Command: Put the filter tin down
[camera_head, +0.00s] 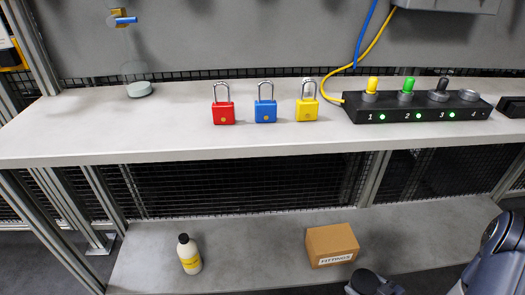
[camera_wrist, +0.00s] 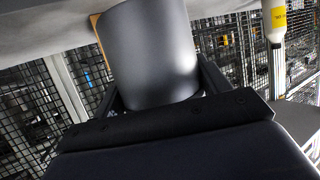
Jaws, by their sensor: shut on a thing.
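The filter tin (camera_wrist: 152,50), a plain dark grey cylinder, fills the upper middle of the wrist view. My gripper (camera_wrist: 158,95) is shut on it, with a dark finger on each side. The wrist view looks upside down, with the lower shelf along its top. The tin's far end is cut off by the frame edge, so I cannot tell whether it touches the shelf. In the head view a dark part of my gripper (camera_head: 375,283) shows at the bottom right; I cannot make out the tin clearly there.
The lower shelf (camera_head: 250,235) holds a white bottle (camera_head: 190,255) with a black cap and a cardboard box (camera_head: 332,245). Between these two the shelf is clear. The upper bench (camera_head: 180,135) carries red, blue and yellow padlocks (camera_head: 265,110) and a numbered black switch block (camera_head: 410,108).

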